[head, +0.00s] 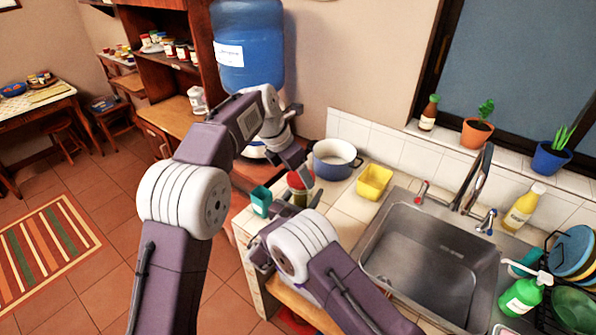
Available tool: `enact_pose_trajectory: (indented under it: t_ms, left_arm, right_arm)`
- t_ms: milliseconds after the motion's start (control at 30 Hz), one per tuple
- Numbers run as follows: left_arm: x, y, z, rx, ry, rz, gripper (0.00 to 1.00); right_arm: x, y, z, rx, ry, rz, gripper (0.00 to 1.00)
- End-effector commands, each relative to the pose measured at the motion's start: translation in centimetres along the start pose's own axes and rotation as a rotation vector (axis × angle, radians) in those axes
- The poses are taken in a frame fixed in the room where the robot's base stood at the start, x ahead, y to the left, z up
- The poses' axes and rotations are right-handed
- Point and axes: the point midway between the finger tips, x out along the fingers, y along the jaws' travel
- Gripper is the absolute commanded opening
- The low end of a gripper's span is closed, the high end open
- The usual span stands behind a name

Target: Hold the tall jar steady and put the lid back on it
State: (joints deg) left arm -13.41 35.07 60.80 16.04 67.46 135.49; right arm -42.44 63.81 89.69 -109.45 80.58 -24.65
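A small red lid-like piece (298,181) shows at the left end of the tiled counter, just above a greenish jar (300,198). I cannot tell whether it rests on the jar or is held over it. My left gripper (297,167) points down from above with its fingertips at the red piece. The picture is too small to show whether they grip it. My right arm comes in from the bottom right, and its wrist stands in front of the jar's lower part.
A teal cup (261,201) stands left of the jar at the counter edge.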

Motion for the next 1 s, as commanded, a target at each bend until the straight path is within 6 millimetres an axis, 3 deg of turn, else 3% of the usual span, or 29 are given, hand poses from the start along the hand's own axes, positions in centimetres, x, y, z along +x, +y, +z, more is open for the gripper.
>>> enact_pose_trajectory:
  t_ms: [800, 1000]
  left_arm:
    - [1.1, 0.1, -0.4, 0.008, -0.001, -0.002, 0.31]
    - [1.3, 0.6, -0.1, 0.284, 0.001, -0.119, 0.31]
  right_arm:
    - [0.0, 0.0, -0.1, 0.0, 0.001, 0.0, 0.0]
    - [0.0, 0.0, -0.1, 0.0, 0.001, 0.0, 0.0]
